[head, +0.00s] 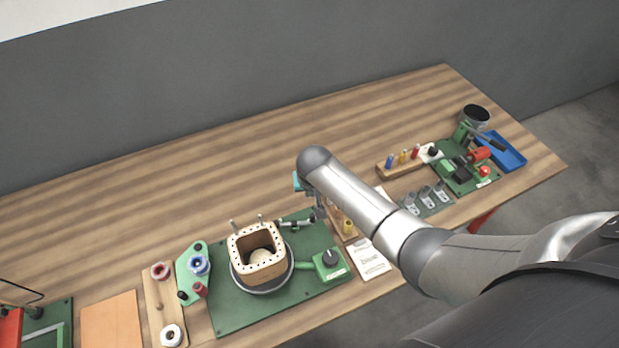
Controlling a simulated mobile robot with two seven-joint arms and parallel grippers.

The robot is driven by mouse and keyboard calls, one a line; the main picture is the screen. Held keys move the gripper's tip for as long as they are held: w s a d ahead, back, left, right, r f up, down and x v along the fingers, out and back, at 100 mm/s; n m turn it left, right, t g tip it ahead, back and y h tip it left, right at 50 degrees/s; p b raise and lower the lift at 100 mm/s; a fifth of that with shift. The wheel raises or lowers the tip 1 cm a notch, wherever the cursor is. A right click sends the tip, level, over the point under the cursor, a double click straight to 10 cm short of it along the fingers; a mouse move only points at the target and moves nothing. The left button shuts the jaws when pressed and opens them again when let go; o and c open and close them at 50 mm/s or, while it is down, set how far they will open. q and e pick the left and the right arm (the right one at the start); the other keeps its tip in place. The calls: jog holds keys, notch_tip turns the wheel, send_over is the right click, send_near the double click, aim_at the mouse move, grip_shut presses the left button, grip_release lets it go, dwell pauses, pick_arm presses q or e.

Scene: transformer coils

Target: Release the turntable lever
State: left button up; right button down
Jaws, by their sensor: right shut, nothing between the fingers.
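The turntable (288,283) is a round grey disc on a green board (232,312) at the lower centre. A square wooden frame (255,275) with a row of holes in its rim stands on it. A small metal lever-like part (294,223) lies at the board's back right edge; I cannot tell for sure that it is the turntable lever. My right gripper (318,214) points down beside this part, shut and small in the view. Whether it touches the part cannot be made out. My left gripper is not in view.
A blue tray (506,152) and more fixtures are at far right. The table's back left is clear.

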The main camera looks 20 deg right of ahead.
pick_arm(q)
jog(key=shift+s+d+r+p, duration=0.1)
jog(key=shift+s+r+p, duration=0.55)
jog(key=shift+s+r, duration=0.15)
pick_arm(e)
jog(key=v, duration=0.6)
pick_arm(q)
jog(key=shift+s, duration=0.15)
pick_arm(e)
jog(key=shift+s, duration=0.1)
